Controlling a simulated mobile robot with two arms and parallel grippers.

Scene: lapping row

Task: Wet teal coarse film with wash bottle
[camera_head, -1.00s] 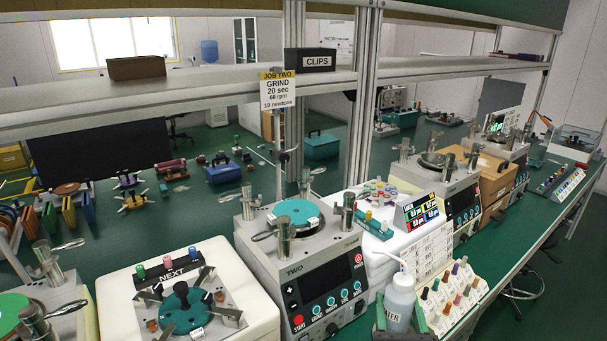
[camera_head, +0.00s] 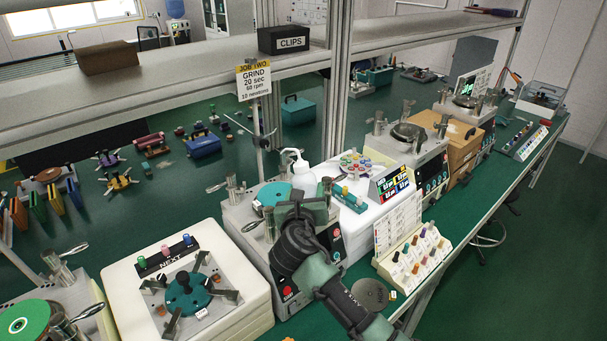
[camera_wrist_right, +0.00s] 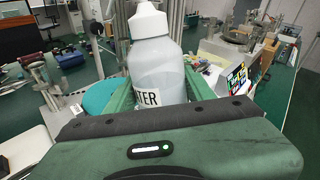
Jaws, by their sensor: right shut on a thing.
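My right gripper (camera_head: 302,203) is shut on the white wash bottle (camera_head: 300,172), upright, with its bent nozzle at the top. In the right wrist view the bottle (camera_wrist_right: 157,65) fills the middle, its label partly hidden between the green fingers. The teal film (camera_head: 270,196) lies on the round platen of the machine marked TWO, to the left of the bottle; it also shows in the right wrist view (camera_wrist_right: 100,97). My right arm hides much of that machine's front. Whether the nozzle is over the film, I cannot tell. My left gripper is not in view.
A white block with a NEXT fixture (camera_head: 187,293) stands left of the machine. A round grey pad (camera_head: 370,293) lies bare on the bench near a rack of coloured pegs (camera_head: 413,254). The shelf with the CLIPS box (camera_head: 284,40) and its posts rise behind.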

